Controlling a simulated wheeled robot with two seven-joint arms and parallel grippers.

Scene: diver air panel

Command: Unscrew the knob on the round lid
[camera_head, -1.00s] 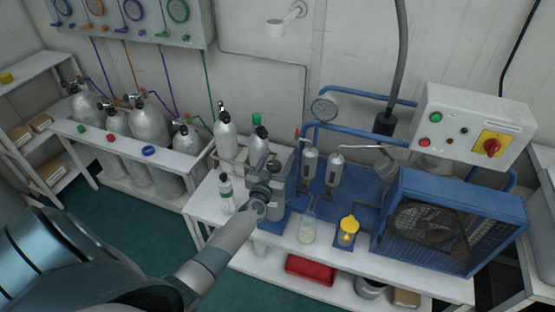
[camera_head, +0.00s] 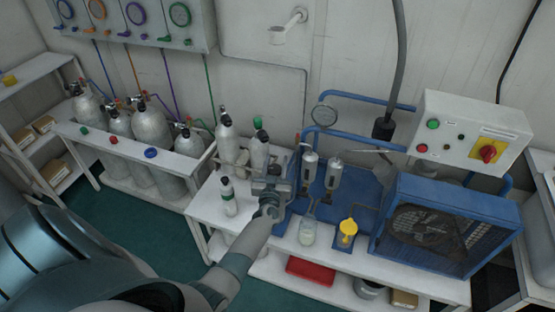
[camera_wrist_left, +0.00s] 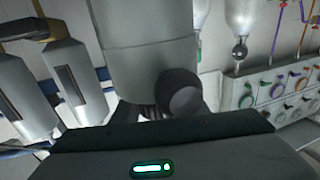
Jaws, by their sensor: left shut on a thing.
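My left gripper (camera_head: 271,190) reaches in from the lower left to the grey canister at the left end of the blue compressor unit. In the left wrist view, a dark round knob (camera_wrist_left: 186,96) shows in front of a wide grey cylinder (camera_wrist_left: 150,58), just beyond my gripper's dark body. The gripper is shut on the knob; the fingertips are mostly hidden. In the head view the gripper covers the knob and most of the round lid, so the thread cannot be seen. My right gripper is in neither current view.
A small white bottle (camera_head: 228,196) stands close left of the gripper. Two slim grey cylinders (camera_head: 310,166) stand close right. A glass jar (camera_head: 307,232) and a yellow item (camera_head: 347,230) are on the bench front. A red tray (camera_head: 310,270) lies on the lower shelf.

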